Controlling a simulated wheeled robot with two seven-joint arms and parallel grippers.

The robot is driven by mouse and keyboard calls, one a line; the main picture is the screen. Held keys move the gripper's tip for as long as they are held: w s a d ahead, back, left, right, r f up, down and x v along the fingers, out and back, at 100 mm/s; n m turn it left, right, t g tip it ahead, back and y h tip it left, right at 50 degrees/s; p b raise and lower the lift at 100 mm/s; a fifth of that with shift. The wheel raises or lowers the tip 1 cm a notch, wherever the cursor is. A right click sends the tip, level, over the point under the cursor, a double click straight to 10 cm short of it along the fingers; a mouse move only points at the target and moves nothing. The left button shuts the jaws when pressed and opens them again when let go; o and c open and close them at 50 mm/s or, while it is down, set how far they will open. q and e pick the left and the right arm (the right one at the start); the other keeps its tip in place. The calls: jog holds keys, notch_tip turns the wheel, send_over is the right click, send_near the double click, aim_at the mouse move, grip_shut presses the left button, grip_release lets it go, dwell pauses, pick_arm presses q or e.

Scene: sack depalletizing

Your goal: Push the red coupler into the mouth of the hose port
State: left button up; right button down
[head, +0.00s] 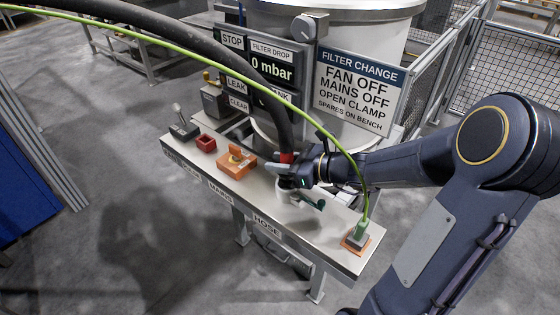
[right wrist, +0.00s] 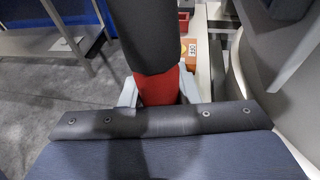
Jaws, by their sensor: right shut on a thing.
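The red coupler (head: 287,157) is on the lower end of the thick black hose (head: 262,85). My right gripper (head: 291,176) is shut on it above the bench. In the right wrist view the coupler (right wrist: 160,90) stands between two grey fingers, with the black hose (right wrist: 145,38) rising from it. The hose port (head: 289,193), a pale round fitting on the bench, lies just under the gripper. Its mouth and the coupler's lower end are hidden by the gripper, so I cannot tell whether they touch. My left gripper is not in view.
The narrow bench (head: 335,232) carries an orange block (head: 236,163), a red tray (head: 206,143), a lever box (head: 183,130) and a green plug (head: 359,232) on a yellow-green cable. A white vessel and the filter change sign (head: 356,92) stand close behind.

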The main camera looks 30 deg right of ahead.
jog(key=shift+f+b, duration=1.8)
jog(key=shift+f, duration=0.25)
jog(key=c, duration=1)
grip_release()
jog(key=p+v, duration=0.1)
jog(key=v, duration=0.5)
jog(key=shift+s+d+r+p, duration=0.15)
jog(key=shift+s+d+p, duration=0.05)
jog(key=shift+s+p, duration=0.1)
jog(key=shift+s+d+r, duration=0.1)
jog(key=shift+s+d, duration=0.2)
jog(key=shift+s, duration=0.15)
